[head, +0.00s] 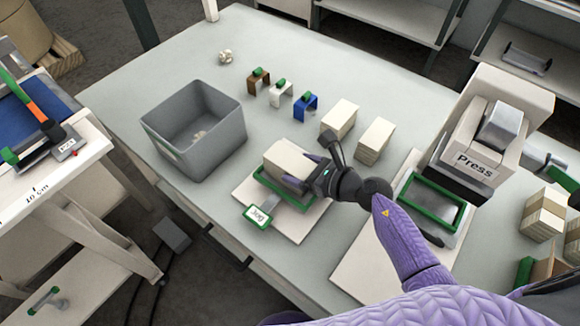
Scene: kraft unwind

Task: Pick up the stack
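A pale stack of sheets (287,156) sits in a green-edged holder on a white board (292,228) with a "Jog" sign (258,216). My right gripper (309,162) is at the right end of this stack. Its dark fingers look spread apart, one near the stack's front side and the other towards the back. Whether they touch the stack is hard to tell. Two more pale stacks stand behind on the table, one here (339,117) and one to its right (375,141). My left gripper is not in view.
A grey bin (195,130) stands to the left. Brown, white and blue arch-shaped pieces (281,94) stand behind. A press (487,140) with a green-edged tray (433,205) is on the right, with banded stacks (545,213) beyond. The table's back left is mostly clear.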

